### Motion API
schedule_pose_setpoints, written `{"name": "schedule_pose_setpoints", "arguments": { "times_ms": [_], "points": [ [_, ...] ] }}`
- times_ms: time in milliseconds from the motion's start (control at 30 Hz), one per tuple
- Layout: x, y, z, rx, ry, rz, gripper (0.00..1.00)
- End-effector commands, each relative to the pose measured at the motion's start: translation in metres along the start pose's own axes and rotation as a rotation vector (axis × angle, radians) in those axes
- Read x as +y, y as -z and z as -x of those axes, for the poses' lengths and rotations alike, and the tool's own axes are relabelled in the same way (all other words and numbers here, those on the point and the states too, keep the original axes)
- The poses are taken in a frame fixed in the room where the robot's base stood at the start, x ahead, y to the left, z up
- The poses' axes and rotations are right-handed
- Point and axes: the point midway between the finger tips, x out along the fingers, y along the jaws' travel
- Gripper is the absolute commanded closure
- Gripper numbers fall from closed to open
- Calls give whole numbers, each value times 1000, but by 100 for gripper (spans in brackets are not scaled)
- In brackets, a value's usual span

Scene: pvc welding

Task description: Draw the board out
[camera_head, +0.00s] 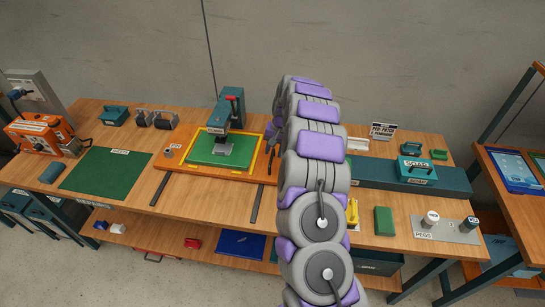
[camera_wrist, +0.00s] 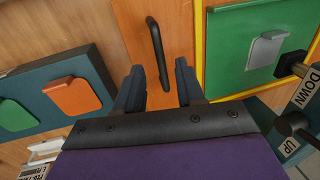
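The board is the orange wooden tray (camera_head: 187,166) with a yellow border and a green panel (camera_head: 203,150), under a teal press (camera_head: 231,106) in the head view. A grey plate (camera_head: 223,150) lies on the green panel. In the wrist view, the board's wooden margin (camera_wrist: 182,20) carries a black bar handle (camera_wrist: 155,48), and the green panel with the grey plate (camera_wrist: 267,50) is to the right. My gripper (camera_wrist: 160,78) is open, with its two dark fingers either side of the handle's near end. Contact cannot be told.
Dark rails (camera_head: 256,205) run on the bench toward its front edge. A green mat (camera_head: 107,169) lies left of the board. A teal block (camera_wrist: 62,98) with orange and green pads stands left of my gripper. Levers labelled DOWN (camera_wrist: 299,92) and UP (camera_wrist: 290,145) are at the right.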

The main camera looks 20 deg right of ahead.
Motion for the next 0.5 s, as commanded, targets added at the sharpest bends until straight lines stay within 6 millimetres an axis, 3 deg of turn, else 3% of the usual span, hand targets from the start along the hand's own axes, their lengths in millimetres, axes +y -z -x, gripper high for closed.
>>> {"name": "schedule_pose_setpoints", "arguments": {
  "times_ms": [200, 500],
  "points": [
    [0, 0, -26, 0, 0, 0, 62],
    [0, 0, -30, 1, 0, 0, 62]
  ]
}}
